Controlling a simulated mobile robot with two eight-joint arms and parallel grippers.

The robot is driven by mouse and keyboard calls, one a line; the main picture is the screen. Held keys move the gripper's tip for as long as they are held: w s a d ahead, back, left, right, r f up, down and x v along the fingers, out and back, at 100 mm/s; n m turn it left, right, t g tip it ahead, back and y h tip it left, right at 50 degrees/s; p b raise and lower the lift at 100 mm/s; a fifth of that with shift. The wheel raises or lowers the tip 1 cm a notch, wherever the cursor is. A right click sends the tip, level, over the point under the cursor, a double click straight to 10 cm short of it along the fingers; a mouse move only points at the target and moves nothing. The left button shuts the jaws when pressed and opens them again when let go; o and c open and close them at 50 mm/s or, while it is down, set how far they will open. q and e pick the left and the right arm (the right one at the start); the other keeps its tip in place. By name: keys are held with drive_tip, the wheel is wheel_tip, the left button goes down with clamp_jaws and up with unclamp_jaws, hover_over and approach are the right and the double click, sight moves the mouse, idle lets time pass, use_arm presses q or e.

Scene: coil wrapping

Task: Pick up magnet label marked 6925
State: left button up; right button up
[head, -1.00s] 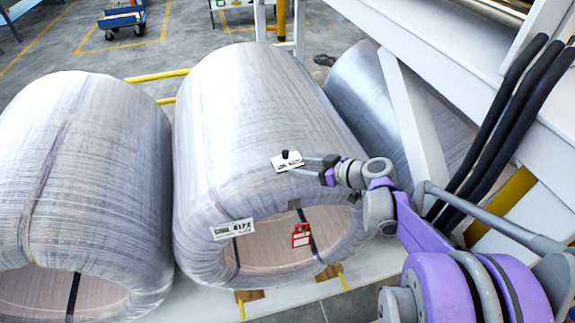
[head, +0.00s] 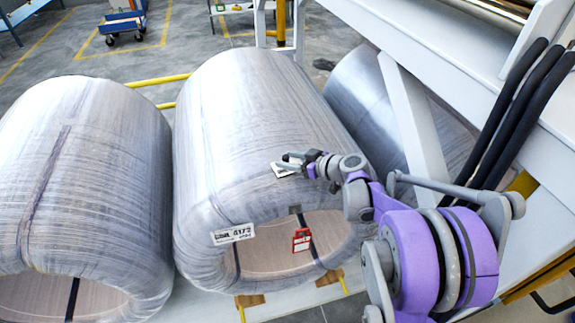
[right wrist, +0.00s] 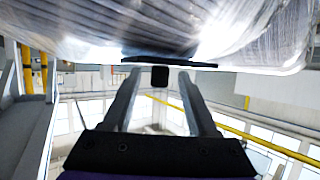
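A small white magnet label (head: 283,169) lies on top of the middle wrapped coil (head: 240,105), partly hidden by my right gripper. Its number cannot be read. In the right wrist view its edge shows as a thin dark plate (right wrist: 175,63), with a black knob (right wrist: 160,77) standing out from it. My right gripper (head: 291,160) is at the label. Its two fingers show apart in the right wrist view (right wrist: 159,82), one on each side of the knob, with gaps between. My left gripper is not in view.
A white tag reading 4172 (head: 233,234) and a red tag (head: 302,239) are on the middle coil's front end. Another wrapped coil (head: 85,170) stands at left, one more (head: 350,95) behind at right. A white machine frame (head: 413,120) and black hoses (head: 510,120) are at right.

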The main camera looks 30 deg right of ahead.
clamp_jaws()
